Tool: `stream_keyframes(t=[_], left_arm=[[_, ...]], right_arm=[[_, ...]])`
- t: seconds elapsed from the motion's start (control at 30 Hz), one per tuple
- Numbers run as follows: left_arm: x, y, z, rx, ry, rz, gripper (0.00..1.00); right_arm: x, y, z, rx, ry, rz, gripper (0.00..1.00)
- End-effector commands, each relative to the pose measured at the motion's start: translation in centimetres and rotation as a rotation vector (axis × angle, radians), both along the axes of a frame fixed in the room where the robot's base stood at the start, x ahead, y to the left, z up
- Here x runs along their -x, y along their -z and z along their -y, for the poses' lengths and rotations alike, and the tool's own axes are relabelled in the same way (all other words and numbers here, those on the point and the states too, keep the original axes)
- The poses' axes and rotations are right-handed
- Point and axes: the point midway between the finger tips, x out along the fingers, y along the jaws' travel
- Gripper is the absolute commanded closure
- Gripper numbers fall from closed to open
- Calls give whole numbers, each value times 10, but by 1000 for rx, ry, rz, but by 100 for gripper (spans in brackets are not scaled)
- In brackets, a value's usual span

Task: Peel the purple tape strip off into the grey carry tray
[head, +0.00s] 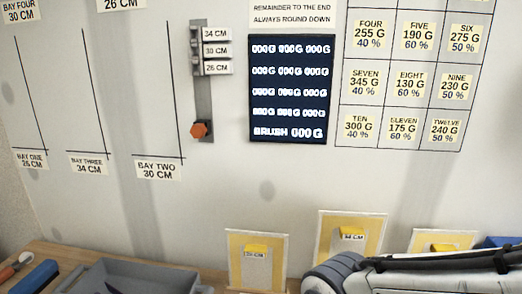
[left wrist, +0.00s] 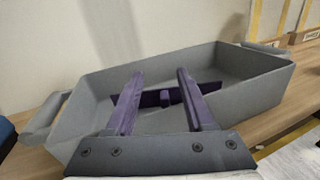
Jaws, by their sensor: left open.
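The grey carry tray (left wrist: 235,68) fills the middle of the left wrist view, with a handle at each end. In the head view the tray (head: 150,276) stands at the lower left, cut off by the bottom edge. My left gripper (left wrist: 160,74) is open over the tray, its two purple-looking fingers apart. A purple strip with a small tab (left wrist: 165,97) shows in the tray, beyond and between the fingers. The fingers partly cover it, and I see no grip on it. My right gripper is not in view.
The tray stands on a wooden table (left wrist: 301,65). Yellow-bordered cards (head: 236,247) stand along the wall, right of the tray. A blue block (head: 34,277) lies left of it. A wall rail (head: 204,112) with labels and an orange knob hangs above.

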Motion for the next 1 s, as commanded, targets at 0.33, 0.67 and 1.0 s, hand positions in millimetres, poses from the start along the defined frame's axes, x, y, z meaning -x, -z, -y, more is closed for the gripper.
stream_keyframes(t=[0.33,0.67,1.0], left_arm=[[53,0,-22,0,-3,1,46],[59,0,-23,0,3,0,46],[1,-50,111,-225,541,-77,46]], right_arm=[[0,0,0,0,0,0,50],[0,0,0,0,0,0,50],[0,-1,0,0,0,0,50]])
